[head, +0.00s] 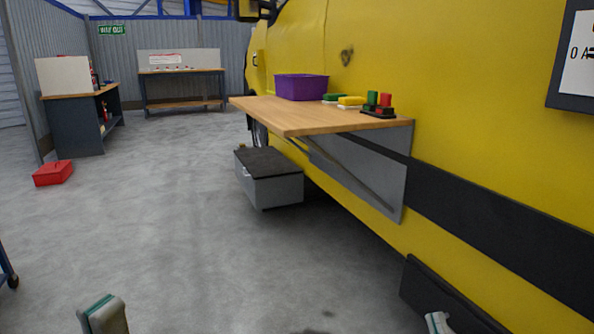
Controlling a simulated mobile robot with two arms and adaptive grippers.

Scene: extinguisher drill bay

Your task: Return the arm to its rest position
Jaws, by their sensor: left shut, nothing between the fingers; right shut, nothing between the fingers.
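My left gripper (104,313) shows at the bottom left of the head view, low over the grey floor. Only its top end is in view; it is shut and empty. My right gripper (438,322) shows at the bottom right, in front of the yellow vehicle's dark lower edge. Only a small part of it is in view; it is shut and empty. Both stand apart from each other, and neither is seen touching anything. The rest of both arms is out of view.
A wooden fold-out shelf (280,117) on the yellow vehicle (480,130) holds a purple bin (301,87) and several small coloured items. A grey step box (275,190) stands below. A red box (53,173) lies on the floor at left. The middle floor is clear.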

